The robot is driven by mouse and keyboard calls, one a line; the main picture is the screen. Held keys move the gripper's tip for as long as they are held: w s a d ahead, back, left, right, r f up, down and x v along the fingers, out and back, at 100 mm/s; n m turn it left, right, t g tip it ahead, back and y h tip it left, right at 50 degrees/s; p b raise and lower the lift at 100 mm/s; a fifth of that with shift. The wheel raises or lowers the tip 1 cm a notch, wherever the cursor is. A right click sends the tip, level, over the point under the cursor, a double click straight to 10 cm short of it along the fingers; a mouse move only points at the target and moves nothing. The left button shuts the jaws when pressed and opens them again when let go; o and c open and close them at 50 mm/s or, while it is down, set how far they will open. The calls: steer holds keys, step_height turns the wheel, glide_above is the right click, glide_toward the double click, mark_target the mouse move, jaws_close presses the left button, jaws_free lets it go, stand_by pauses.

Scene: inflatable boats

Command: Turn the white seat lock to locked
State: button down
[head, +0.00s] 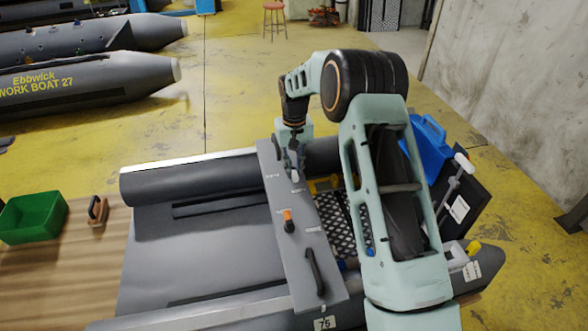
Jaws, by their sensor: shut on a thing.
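A grey seat board (318,238) lies across the inflatable boat, running from the back tube toward the front. My gripper (296,168) points down at the far end of this board, with its fingers closed on the white seat lock. The lock is small and almost wholly hidden by the fingers, so I cannot tell which way it is turned. Small white labels (298,190) sit on the board beside the fingers. Nearer on the board are an orange-topped black knob (288,222) and a black handle (315,272).
My arm covers the boat's right part. A blue container (428,143) and a dark board stand behind it. A green bin (33,217) and a wooden-based tool with a black handle (97,212) rest on the wooden surface at left. More grey boats (80,85) lie behind.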

mark_target(294, 171)
steer(key=c, duration=1.9)
jaws_free()
steer(key=shift+c, duration=0.2)
step_height(294, 171, up, 12)
